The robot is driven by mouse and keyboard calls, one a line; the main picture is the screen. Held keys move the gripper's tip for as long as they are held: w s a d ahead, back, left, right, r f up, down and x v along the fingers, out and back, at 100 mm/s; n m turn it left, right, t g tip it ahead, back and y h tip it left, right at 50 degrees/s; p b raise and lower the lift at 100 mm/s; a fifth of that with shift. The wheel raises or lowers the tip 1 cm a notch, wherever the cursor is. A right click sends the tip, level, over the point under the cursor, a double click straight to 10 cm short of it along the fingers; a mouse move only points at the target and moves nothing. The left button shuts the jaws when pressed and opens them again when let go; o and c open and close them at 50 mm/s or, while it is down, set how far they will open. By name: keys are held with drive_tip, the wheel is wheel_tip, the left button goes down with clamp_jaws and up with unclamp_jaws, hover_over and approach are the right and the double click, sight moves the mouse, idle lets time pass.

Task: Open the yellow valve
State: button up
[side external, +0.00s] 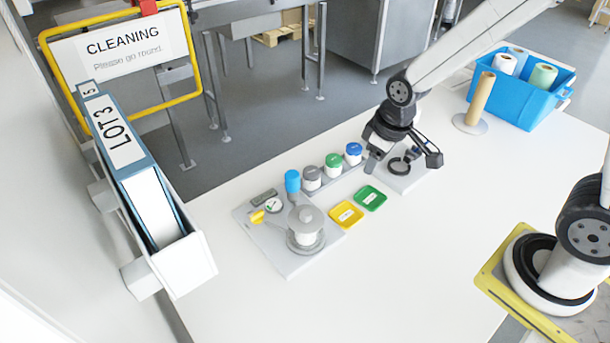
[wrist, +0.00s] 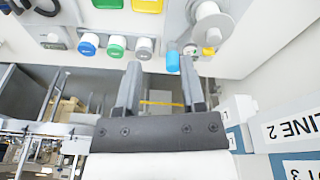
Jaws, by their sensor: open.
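The yellow valve (side external: 257,216) is a small yellow handle at the left of a grey base plate (side external: 285,262), beside a round gauge (side external: 273,205). In the wrist view the yellow valve (wrist: 208,51) shows at the upper right, beyond the right finger. My gripper (side external: 402,160) is open and empty, above the far right of the table near a grey plate with a dark ring. It is well to the right of the valve.
A grey vessel (side external: 306,230) and a blue-topped cylinder (side external: 292,183) stand beside the valve. Grey, green and blue capped jars (side external: 333,166) stand between gripper and valve. Yellow (side external: 346,214) and green (side external: 370,198) trays lie in front. The front table is clear.

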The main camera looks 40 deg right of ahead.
drive_tip(key=w+a+f+n+g, duration=0.1)
drive_tip(key=w+a+f+n, duration=0.1)
drive_tip(key=w+a+n, duration=0.35)
drive_tip(key=w+a+f+n, duration=0.2)
drive_tip(key=w+f, duration=0.1)
drive_tip(key=w, duration=0.5)
drive_tip(key=n+g, duration=0.1)
drive_tip(key=n, duration=0.6)
hover_over(258, 213)
drive_tip(key=f, duration=0.8)
drive_tip(key=shift+d+f, duration=0.1)
drive_tip(key=shift+d, duration=0.1)
drive_tip(key=shift+w+a+f+n, duration=0.1)
drive_tip(key=shift+a+f+n, duration=0.1)
drive_tip(key=shift+n, duration=0.05)
drive_tip(key=shift+f, duration=0.2)
drive_tip(key=shift+f, duration=3.7)
clamp_jaws()
